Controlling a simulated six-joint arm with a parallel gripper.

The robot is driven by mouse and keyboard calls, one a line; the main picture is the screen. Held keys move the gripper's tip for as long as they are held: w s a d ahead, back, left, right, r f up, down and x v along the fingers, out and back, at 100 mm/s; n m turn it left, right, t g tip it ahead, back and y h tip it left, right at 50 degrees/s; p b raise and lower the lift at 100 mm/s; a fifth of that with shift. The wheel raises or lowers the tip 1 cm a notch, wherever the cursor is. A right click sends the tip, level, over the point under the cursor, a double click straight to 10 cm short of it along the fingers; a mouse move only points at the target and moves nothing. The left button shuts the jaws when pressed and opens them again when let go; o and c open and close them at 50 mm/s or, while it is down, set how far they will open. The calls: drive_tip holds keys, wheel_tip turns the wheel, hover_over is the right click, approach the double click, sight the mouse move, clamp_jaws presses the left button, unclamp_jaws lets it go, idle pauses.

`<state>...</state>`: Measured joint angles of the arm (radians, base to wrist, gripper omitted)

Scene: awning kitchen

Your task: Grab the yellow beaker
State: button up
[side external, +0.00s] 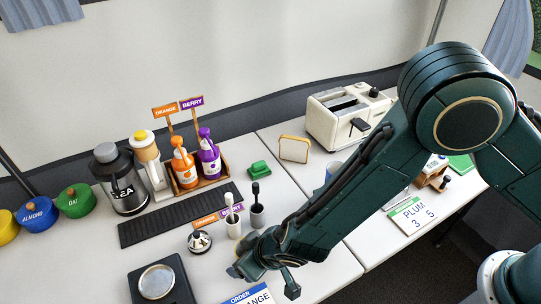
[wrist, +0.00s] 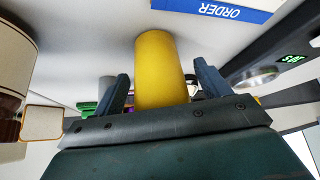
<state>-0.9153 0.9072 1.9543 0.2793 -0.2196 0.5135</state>
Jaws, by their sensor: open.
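The yellow beaker (wrist: 160,62) is a plain yellow cylinder in the middle of the wrist view. My gripper (wrist: 162,70) is open, with one dark finger on each side of the beaker. Gaps show between the fingers and the beaker's wall, so it is not clamped. The lower part of the beaker in that picture is hidden behind the gripper's body. In the side external view my gripper (side external: 264,262) is low over the front of the counter, and the beaker is mostly hidden there.
A blue ORDER card (side external: 248,296) lies close in front. A dark scale (side external: 148,296) is to the left. A small metal-topped pot (side external: 199,242), a white cup (side external: 233,228) and a dark cup (side external: 257,215) stand behind my gripper. A toaster (side external: 340,125) is farther back.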

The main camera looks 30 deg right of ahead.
drive_tip(key=c, duration=1)
drive_tip(key=shift+r, duration=0.1)
wheel_tip(320, 180, up, 20)
drive_tip(key=shift+f, duration=0.1)
idle(0.5)
idle(0.4)
